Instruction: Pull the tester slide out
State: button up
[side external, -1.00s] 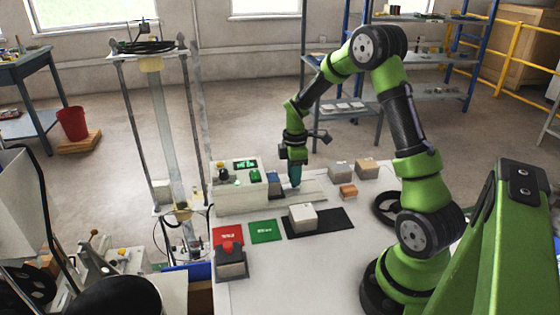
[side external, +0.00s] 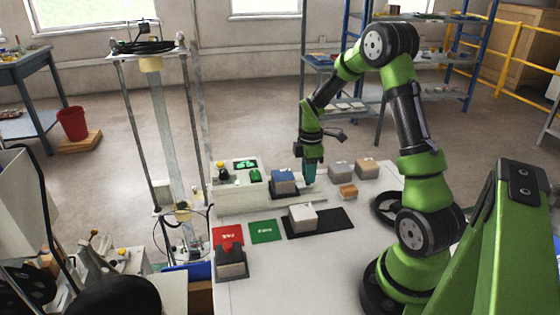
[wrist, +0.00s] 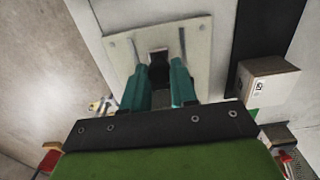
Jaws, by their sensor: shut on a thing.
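The tester (side external: 240,200) is a pale box with green displays at the left of the table. A grey, blue-topped block (side external: 284,182) sits at its right side, over a pale flat plate (side external: 318,197). My gripper (side external: 309,182) is low over this plate, just right of the blue-topped block. In the wrist view, my gripper's teal fingers (wrist: 160,64) are shut on a small dark piece (wrist: 158,68), which appears to be the slide's handle. Pale plate (wrist: 120,55) with slots shows around it. The fingers hide most of the handle, and the block is out of the wrist view.
A white-topped box (side external: 302,217) rests on a black mat (side external: 335,222) in front. Grey and tan boxes (side external: 341,170) (side external: 367,168) and a small orange block (side external: 348,191) stand right of the gripper.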

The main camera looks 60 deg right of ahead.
jog(key=shift+s+d+r, duration=0.1)
jog(key=shift+s+d, duration=0.45)
jog(key=shift+d, duration=0.05)
jog(key=shift+s+d, duration=0.1)
jog(key=o, duration=0.9)
jog(key=shift+c, duration=0.2)
jog(key=shift+r, duration=2.95)
